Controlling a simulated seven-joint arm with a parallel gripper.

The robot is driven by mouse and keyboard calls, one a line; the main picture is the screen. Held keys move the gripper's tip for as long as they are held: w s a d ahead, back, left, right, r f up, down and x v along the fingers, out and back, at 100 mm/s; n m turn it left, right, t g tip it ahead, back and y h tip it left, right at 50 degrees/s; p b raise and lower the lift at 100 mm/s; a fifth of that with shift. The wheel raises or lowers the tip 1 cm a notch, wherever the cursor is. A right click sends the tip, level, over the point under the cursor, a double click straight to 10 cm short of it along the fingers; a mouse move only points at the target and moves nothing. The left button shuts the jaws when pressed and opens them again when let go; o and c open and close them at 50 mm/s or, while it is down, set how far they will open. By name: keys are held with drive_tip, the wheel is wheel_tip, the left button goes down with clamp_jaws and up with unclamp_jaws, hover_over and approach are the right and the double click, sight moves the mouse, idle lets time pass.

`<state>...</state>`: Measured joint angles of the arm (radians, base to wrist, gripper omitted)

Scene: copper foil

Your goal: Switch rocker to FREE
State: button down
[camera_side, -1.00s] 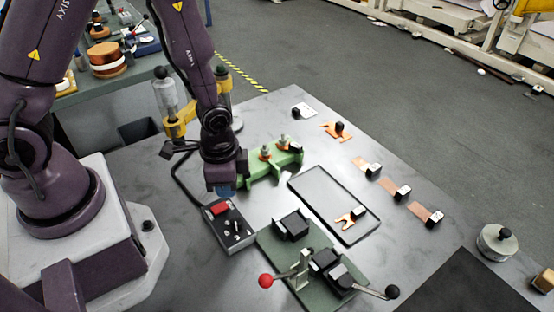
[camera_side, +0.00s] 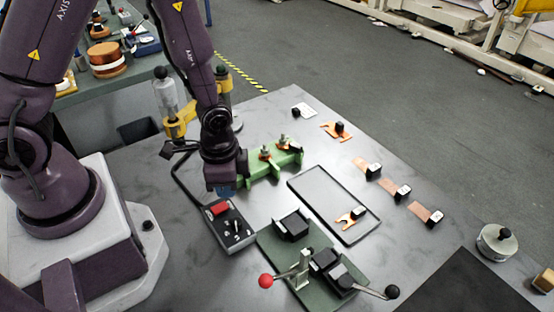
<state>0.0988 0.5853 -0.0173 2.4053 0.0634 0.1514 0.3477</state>
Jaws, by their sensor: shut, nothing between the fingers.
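A grey control box (camera_side: 231,229) stands on the table, with a red rocker (camera_side: 219,208) at its far end and small metal toggles on its top. Any FREE marking is too small to read. My gripper (camera_side: 226,191) points down just above and behind the red rocker. Its fingertips are small and partly hidden under the wrist, and nothing shows held in them. I cannot tell whether they touch the rocker.
A green fixture (camera_side: 268,168) with posts stands right behind my gripper. A green base (camera_side: 272,238) with black blocks and red- and black-knobbed levers lies in front. A black-rimmed tray (camera_side: 311,200) holds a copper piece. A black cable runs left of the box.

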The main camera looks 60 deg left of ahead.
drive_tip(key=shift+f, duration=1.4)
idle(0.8)
drive_tip(key=shift+r, duration=0.1)
wheel_tip(320, 180, up, 7)
idle(0.7)
drive_tip(key=shift+s, duration=0.2)
wheel_tip(320, 180, up, 2)
drive_tip(key=s+n+g, duration=0.1)
drive_tip(key=s+n, duration=0.1)
wheel_tip(320, 180, up, 11)
drive_tip(key=n+t, duration=0.2)
hover_over(227, 204)
drive_tip(key=s+a, duration=0.2)
drive_tip(key=s+r+n+t, duration=0.1)
drive_tip(key=s+r+t, duration=0.1)
drive_tip(key=r, duration=0.3)
drive_tip(key=s+a+r+n+t, duration=0.1)
drive_tip(key=r+t, duration=0.1)
drive_tip(key=r, duration=0.4)
drive_tip(key=shift+s+r+t, duration=0.3)
drive_tip(key=shift+s, duration=0.1)
